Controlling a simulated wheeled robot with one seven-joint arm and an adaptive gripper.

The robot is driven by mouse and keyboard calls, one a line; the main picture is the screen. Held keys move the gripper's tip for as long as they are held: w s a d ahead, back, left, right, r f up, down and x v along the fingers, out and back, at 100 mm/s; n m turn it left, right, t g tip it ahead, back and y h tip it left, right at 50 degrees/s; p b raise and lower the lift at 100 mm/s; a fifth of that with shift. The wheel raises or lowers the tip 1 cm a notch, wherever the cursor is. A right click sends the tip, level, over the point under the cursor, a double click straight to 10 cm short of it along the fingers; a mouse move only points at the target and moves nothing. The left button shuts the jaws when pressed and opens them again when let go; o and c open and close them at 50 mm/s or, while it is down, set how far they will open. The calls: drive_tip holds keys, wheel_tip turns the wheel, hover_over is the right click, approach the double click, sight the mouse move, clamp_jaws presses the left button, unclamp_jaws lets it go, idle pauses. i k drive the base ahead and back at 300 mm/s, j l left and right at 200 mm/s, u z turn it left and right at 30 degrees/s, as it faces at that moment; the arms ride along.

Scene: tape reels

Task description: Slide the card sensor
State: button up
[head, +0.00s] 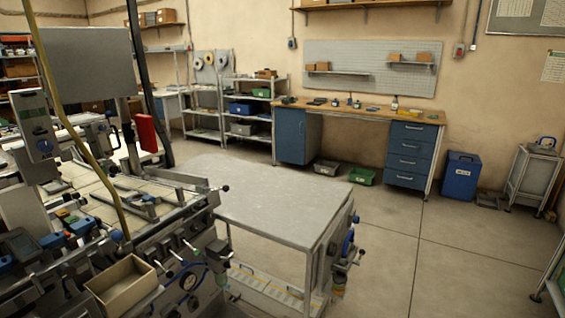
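A large machine (185,222) with rails, levers and black knobs fills the left of the head view. Small blue parts (80,226) sit on its near left side. A grey control box (38,125) with a blue dial is mounted at its far left. I cannot tell which part, if any, is the card sensor; the parts are too small and crowded. My gripper is not in view.
A bare grey table (285,195) adjoins the machine's right side, with knobs on its right edge. An open beige box (122,287) is at the machine's front. A workbench (360,112) stands along the back wall. A blue bin (461,176) stands right of it. The right floor is mostly clear.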

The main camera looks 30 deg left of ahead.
sight(66, 196)
drive_tip(key=i+u, duration=0.1)
drive_tip(key=u, duration=1.35)
drive_tip(key=i+l+u, duration=0.2)
drive_tip(key=l+u, duration=0.25)
drive_tip(key=i+l+u, duration=0.15)
drive_tip(key=u, duration=0.3)
drive_tip(key=l+u, duration=0.5)
drive_tip(key=i+l+u, duration=0.15)
drive_tip(key=l, duration=1.15)
drive_tip(key=k, duration=0.05)
